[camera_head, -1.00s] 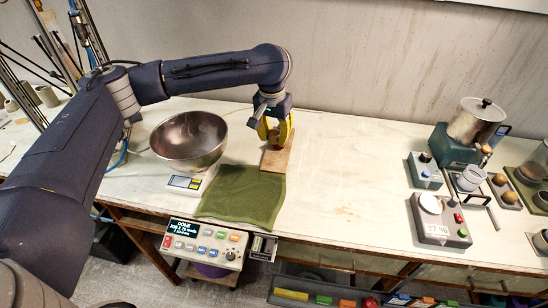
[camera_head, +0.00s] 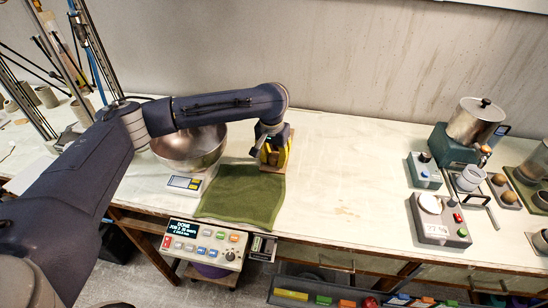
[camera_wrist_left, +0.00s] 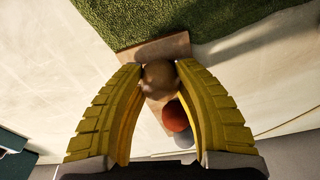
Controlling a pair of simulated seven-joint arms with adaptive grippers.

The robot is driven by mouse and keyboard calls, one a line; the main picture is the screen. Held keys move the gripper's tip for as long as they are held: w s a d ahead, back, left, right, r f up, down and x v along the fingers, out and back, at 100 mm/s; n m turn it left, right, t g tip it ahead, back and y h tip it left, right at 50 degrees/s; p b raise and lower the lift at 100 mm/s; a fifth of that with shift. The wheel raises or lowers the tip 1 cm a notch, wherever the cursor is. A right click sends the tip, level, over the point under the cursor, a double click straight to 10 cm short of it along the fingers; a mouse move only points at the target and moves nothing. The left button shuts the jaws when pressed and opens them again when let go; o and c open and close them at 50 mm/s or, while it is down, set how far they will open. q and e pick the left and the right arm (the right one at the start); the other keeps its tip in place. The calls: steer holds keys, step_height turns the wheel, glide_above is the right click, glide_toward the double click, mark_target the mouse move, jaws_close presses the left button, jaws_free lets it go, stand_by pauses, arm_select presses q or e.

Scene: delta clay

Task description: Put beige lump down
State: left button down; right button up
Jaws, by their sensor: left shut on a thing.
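My left gripper (camera_head: 273,157) points down over the small wooden board (camera_head: 272,169) at the back edge of the green cloth. In the left wrist view the yellow fingers (camera_wrist_left: 159,66) are shut on a round beige lump (camera_wrist_left: 158,78), held between the tips over the board (camera_wrist_left: 165,48). Whether the lump touches the board cannot be told. A red-orange lump (camera_wrist_left: 174,116) and a grey lump (camera_wrist_left: 182,138) lie close by, beyond the beige one between the fingers. In the head view the fingers hide the lumps. My right gripper is not in view.
The green cloth (camera_head: 240,197) lies in front of the board. A metal bowl (camera_head: 188,150) on a scale (camera_head: 186,184) stands close to the left. Devices, including a grey scale (camera_head: 440,220) and a lidded pot (camera_head: 474,122), stand at the right. The middle table is clear.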

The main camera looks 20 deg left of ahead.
mark_target(273, 158)
arm_select(q)
steer(key=c, duration=1)
jaws_free()
steer(key=r, duration=0.4)
steer(key=s+r, duration=0.1)
steer(key=r, duration=0.7)
steer(key=shift+s, duration=0.2)
